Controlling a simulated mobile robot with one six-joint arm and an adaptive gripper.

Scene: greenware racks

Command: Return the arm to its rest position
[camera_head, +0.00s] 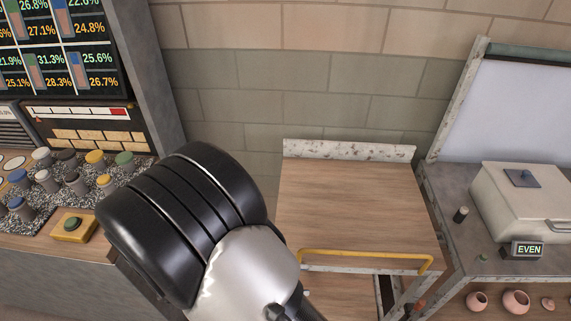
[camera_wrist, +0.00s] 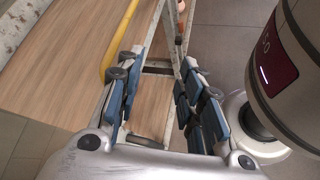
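My gripper (camera_wrist: 157,68) shows in the wrist view with its two blue-padded fingers spread apart. Nothing is between them, so it is open and empty. In the head view my black and silver arm fills the lower middle, and the fingers are not clearly visible there. In the wrist view the gripper points past the edge of a wooden-topped cart, with the cart's pale metal frame and the floor beyond the fingers.
The wooden-topped cart (camera_head: 350,205) has a yellow handle (camera_head: 365,255) and a bare top. Left is a counter with glaze jars (camera_head: 75,181) and a yellow button box (camera_head: 72,227). Right, a grey bench (camera_head: 468,240) holds a pale lidded box (camera_head: 525,200) and an "EVEN" sign (camera_head: 527,250); pots (camera_head: 515,301) stand below.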

